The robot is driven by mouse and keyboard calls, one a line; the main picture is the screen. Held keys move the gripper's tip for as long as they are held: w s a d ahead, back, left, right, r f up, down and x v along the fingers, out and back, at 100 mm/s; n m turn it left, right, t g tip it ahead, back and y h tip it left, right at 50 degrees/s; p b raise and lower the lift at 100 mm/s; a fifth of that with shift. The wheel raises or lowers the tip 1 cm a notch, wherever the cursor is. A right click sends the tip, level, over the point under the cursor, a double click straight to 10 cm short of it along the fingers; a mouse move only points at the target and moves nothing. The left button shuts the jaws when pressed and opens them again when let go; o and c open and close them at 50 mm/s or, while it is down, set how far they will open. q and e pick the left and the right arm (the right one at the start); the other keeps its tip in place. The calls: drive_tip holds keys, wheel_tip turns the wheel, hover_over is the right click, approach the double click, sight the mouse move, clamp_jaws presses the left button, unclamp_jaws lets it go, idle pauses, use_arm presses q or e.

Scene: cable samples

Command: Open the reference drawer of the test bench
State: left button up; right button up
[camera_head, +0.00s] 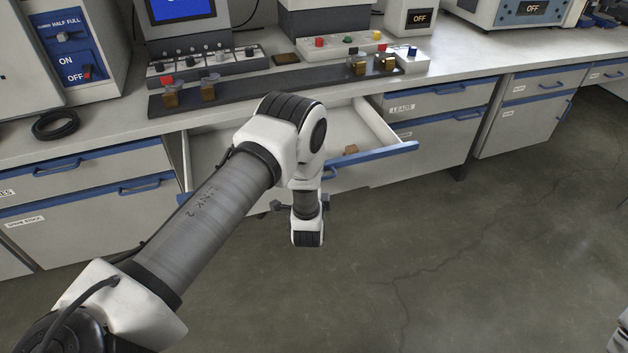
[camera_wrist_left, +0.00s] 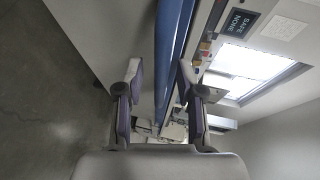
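A drawer under the bench stands pulled out, its white interior (camera_head: 345,127) showing. Its front has a blue top rail (camera_head: 385,157); the left part of the front is hidden by my left arm. No label on it can be read. A blue handle (camera_head: 329,173) shows just beside my wrist. My left gripper is at the drawer front, its fingers mostly hidden in the head view. In the left wrist view, my left gripper (camera_wrist_left: 160,80) has its fingers apart, with a blue bar (camera_wrist_left: 170,45) running between them, nearer the right finger. My right gripper is out of view.
A small brown block (camera_head: 350,149) lies in the open drawer. The neighbouring drawer marked LEADS (camera_head: 440,98) is shut, as are the drawers at left (camera_head: 90,170). Switch panels and instruments stand on the bench. The floor (camera_head: 450,260) in front is clear.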

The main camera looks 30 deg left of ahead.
use_arm(q)
drive_tip(key=v, duration=1.2)
drive_tip(key=s+d+f+n+g+h+p, duration=0.1)
drive_tip(key=s+n+g, duration=0.3)
drive_tip(key=s, duration=0.5)
drive_tip(key=s+d+f+n+g+h+p, duration=0.2)
drive_tip(key=s+d+n+g+h+p, duration=0.1)
drive_tip(key=s, duration=0.7)
drive_tip(key=s+d+f+n+g+h+p, duration=0.1)
drive_tip(key=s+n+g, duration=0.4)
drive_tip(key=s, duration=0.5)
drive_tip(key=shift+s+d+f+g+h+p, duration=0.35)
drive_tip(key=shift+f+g+h+p, duration=0.35)
drive_tip(key=shift+g+h+p, duration=0.45)
